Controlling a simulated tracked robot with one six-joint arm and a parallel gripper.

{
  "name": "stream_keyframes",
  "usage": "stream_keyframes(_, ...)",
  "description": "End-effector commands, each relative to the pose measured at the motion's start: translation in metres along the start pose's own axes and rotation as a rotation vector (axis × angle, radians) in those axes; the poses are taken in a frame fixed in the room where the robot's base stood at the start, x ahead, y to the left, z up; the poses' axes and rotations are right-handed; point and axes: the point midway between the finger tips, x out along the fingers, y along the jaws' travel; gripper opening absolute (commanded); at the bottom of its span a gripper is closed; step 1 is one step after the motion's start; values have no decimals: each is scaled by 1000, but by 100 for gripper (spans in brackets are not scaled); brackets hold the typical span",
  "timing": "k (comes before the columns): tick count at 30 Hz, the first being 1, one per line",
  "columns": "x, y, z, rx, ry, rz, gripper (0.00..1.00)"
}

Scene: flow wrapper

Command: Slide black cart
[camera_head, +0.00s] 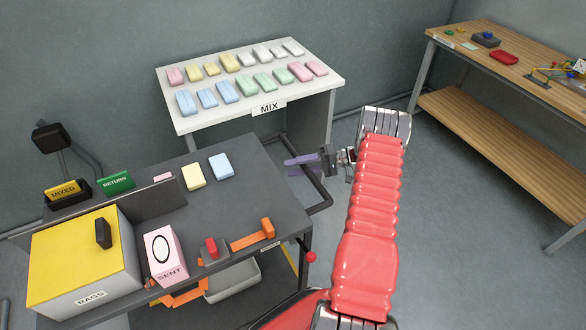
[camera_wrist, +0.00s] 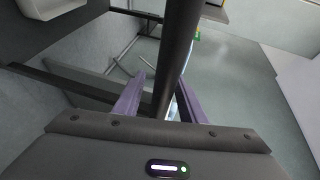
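The black cart (camera_head: 245,195) stands at the lower left, with a dark top and a dark tubular handle (camera_head: 318,187) on its right side. My gripper (camera_head: 290,161) has purple fingers and reaches from the right across the handle. In the wrist view, a dark bar (camera_wrist: 178,55), which looks like the handle, runs between the two fingers (camera_wrist: 157,97). The fingers are apart, with gaps beside the bar, so the gripper looks open around it. Whether a finger touches the bar cannot be told.
The cart carries a yellow-lidded RAGS box (camera_head: 75,262), a pink SENT box (camera_head: 165,255) and colored blocks (camera_head: 220,166). A white MIX table (camera_head: 215,117) with several pastel blocks stands close behind. A wooden bench (camera_head: 535,72) is at the right. Floor is clear between bench and arm.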

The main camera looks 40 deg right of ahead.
Motion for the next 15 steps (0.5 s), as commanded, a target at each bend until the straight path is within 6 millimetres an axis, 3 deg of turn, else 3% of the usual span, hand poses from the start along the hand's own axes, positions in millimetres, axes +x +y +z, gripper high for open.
stream_keyframes(5,-17,0,-1,-2,1,1,37)
stream_keyframes(15,-75,1,-1,-1,2,1,37)
